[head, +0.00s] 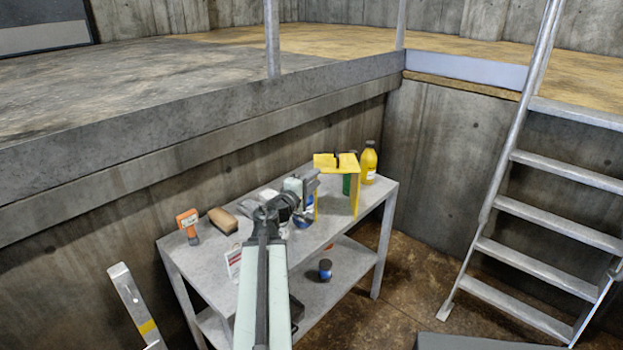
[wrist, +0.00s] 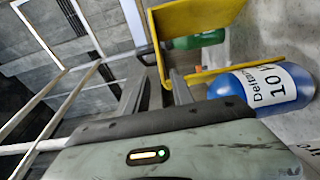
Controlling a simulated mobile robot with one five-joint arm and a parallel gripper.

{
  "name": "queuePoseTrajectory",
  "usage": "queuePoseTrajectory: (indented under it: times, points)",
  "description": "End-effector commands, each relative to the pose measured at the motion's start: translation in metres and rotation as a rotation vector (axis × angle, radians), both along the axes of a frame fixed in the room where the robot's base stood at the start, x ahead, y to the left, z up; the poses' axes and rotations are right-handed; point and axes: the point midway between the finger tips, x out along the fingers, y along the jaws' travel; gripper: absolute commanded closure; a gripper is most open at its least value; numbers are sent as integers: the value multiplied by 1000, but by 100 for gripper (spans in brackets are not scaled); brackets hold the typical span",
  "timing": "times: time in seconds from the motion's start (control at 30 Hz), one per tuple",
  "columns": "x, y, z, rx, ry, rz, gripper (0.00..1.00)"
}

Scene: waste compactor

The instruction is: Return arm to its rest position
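My arm reaches over the grey metal table (head: 220,262). My gripper (head: 313,178) is above the table, just left of a yellow bracket-like stand (head: 352,190). The yellow stand (wrist: 200,17) lies just beyond the fingertips there. A blue labelled container (wrist: 262,90) is close to the right finger; in the head view the blue object (head: 302,222) is partly hidden below my gripper.
An orange tool (head: 188,222) and a brown block (head: 222,220) lie at the table's left. A yellow bottle (head: 369,162) stands at the far right end. A dark-blue can (head: 325,269) is on the lower shelf. A metal ladder (head: 545,215) stands right; floor between is clear.

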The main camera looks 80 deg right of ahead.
Motion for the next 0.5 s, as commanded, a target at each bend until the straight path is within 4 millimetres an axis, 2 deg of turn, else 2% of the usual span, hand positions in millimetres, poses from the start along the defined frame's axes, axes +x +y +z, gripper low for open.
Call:
queuePoseTrajectory:
  times: [0.2, 0.37, 0.47, 0.5]
  points:
    - [-8, -1, 0, 0, 0, -10, 71]
    - [-5, -1, 0, 2, -6, -9, 71]
    - [23, 7, -2, 22, -59, 9, 71]
    - [44, 13, -4, 39, -96, 19, 71]
